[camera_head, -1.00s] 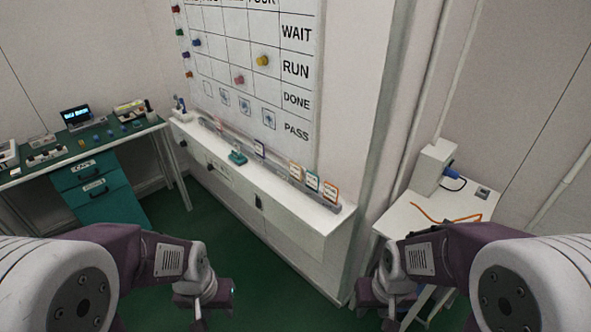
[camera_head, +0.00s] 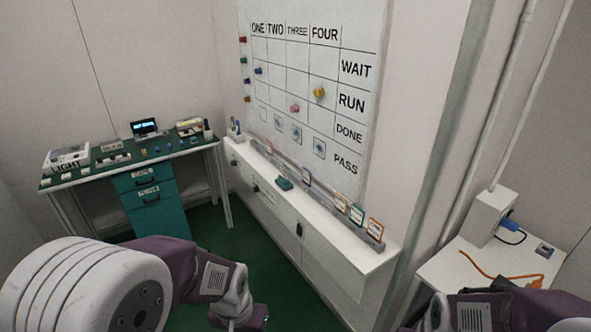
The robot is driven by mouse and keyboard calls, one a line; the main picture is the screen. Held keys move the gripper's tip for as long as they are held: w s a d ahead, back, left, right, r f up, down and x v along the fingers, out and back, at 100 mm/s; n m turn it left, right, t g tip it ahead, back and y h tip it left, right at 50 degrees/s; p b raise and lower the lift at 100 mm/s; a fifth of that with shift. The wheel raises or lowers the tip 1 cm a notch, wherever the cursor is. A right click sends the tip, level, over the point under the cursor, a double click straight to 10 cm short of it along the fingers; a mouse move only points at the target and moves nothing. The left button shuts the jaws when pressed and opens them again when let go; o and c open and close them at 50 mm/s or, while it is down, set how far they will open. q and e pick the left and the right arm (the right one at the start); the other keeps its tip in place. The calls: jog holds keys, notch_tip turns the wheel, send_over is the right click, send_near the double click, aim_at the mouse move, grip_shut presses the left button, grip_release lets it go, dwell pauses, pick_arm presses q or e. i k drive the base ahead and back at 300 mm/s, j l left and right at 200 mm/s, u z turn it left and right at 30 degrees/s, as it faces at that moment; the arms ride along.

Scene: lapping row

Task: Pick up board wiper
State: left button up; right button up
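The board wiper, seemingly the small teal block (camera_head: 284,183), lies on the white ledge of the cabinet (camera_head: 335,248) below the whiteboard (camera_head: 300,80). Nothing is touching it. My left gripper (camera_head: 252,318) is at the bottom edge of the head view, well in front of and below the ledge. It is cut off by the frame, and its fingers cannot be made out. My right arm shows at the bottom right corner, and its gripper is out of the picture.
Several small framed cards (camera_head: 357,214) stand along the ledge right of the wiper. A pen cup (camera_head: 235,132) is at its far left end. A green-topped desk (camera_head: 100,165) stands at left, a white side table (camera_head: 470,275) with an orange cable at right. Green floor lies between.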

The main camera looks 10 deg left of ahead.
aim_at(283, 182)
jog(key=i+j+z, duration=0.6)
jog(key=j, duration=0.3)
jog(key=i+j+z, duration=0.35)
jog(key=j, duration=0.35)
jog(key=i+j+z, duration=0.2)
jog(key=j, duration=0.2)
jog(key=i+j+z, duration=0.2)
jog(key=j, duration=0.2)
jog(key=k, duration=0.1)
